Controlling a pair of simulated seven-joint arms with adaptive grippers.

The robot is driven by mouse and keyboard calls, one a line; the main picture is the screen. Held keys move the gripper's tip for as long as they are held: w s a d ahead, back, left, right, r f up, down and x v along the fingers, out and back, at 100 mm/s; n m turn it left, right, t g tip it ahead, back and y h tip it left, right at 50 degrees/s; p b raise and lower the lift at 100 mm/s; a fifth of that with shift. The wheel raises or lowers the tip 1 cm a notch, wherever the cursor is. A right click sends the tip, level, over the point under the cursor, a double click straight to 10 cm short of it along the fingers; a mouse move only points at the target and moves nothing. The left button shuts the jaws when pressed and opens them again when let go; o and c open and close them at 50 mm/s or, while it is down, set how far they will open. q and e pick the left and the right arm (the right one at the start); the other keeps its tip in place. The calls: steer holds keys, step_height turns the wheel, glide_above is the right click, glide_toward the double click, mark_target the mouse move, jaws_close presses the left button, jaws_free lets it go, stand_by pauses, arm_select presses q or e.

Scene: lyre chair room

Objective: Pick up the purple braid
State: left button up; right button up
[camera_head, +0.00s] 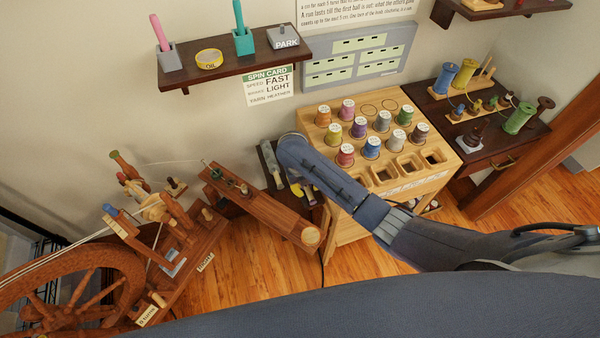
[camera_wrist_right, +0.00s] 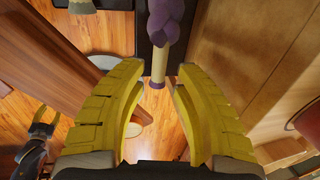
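The purple braid (camera_wrist_right: 167,22) shows at the top middle of the right wrist view. A pale band is around it, with a small purple end below. My right gripper (camera_wrist_right: 158,88) is open, its yellow fingers on either side of the braid's lower end, with gaps on both sides. In the head view my right arm reaches in from the right and covers most of the gripper and braid. A small yellow-fingered gripper at the left of the right wrist view looks like my left gripper (camera_wrist_right: 42,122), fingers apart and empty.
A wooden spool stand (camera_head: 388,174) with coloured spools is right of the gripper. A spinning wheel (camera_head: 75,290) and a wooden arm (camera_head: 262,212) are to the left. A dark shelf (camera_head: 235,65) is above on the wall.

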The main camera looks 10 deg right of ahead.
mark_target(308, 191)
steer(key=shift+w+d+f, duration=0.1)
steer(key=shift+d+f, duration=0.05)
steer(key=shift+f, duration=0.75)
steer(key=shift+d+f, duration=0.2)
steer(key=shift+f, duration=0.7)
steer(key=shift+w+d+f, duration=0.1)
steer(key=shift+d+f, duration=0.05)
steer(key=shift+f, duration=0.75)
steer(key=shift+o, duration=0.2)
jaws_close()
